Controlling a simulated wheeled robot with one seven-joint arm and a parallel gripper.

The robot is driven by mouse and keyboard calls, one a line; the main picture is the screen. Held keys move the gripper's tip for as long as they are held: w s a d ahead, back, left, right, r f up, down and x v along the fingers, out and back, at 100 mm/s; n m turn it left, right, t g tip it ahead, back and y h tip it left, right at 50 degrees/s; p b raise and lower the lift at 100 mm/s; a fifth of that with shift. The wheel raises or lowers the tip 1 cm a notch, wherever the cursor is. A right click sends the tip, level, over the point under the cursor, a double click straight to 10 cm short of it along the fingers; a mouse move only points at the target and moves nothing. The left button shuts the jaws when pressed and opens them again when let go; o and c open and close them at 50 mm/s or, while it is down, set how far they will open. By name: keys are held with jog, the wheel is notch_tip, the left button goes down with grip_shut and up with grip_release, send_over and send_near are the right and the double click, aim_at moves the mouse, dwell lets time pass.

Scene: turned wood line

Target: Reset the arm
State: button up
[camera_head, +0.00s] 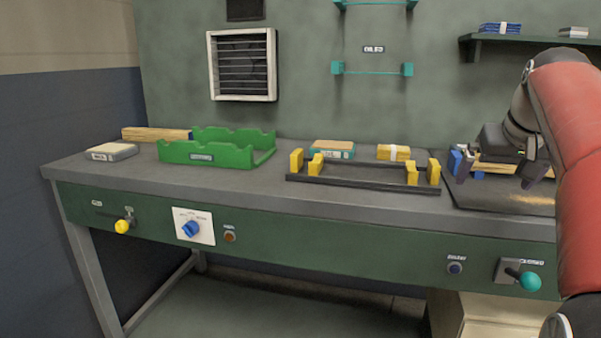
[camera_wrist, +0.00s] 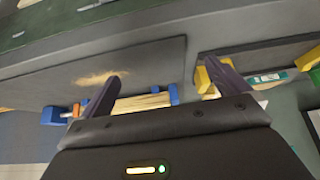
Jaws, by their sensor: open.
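My arm, red and grey, comes in from the right in the head view, and my gripper (camera_head: 495,177) hangs over the right end of the bench. In the wrist view my gripper (camera_wrist: 165,85) has its two dark fingers spread wide apart. Beyond the fingers a light wooden piece (camera_wrist: 142,102) lies between blue blocks on a dark mat (camera_wrist: 150,65). Nothing shows gripped between the fingers. In the head view the wooden piece (camera_head: 500,168) is partly hidden by my gripper.
A black rack with yellow supports (camera_head: 365,180) stands left of my gripper. A green cradle (camera_head: 215,152), a grey box (camera_head: 112,151) and a wooden bar (camera_head: 155,134) are farther left. A shelf (camera_head: 530,40) is on the wall above. The bench's front edge carries knobs and a teal-handled lever (camera_head: 528,281).

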jog(key=s+a+f+n, duration=0.1)
jog(key=s+a+f, duration=0.75)
jog(key=a, duration=0.35)
jog(key=s+a+f, duration=0.4)
jog(key=s+f, duration=0.3)
jog(key=s+a+f+n+y, duration=0.1)
jog(key=s+a+f, duration=0.2)
jog(key=s+f, duration=0.4)
jog(key=shift+a+f+n+g, duration=0.3)
jog(key=shift+a+f, duration=0.1)
jog(key=shift+f, duration=0.3)
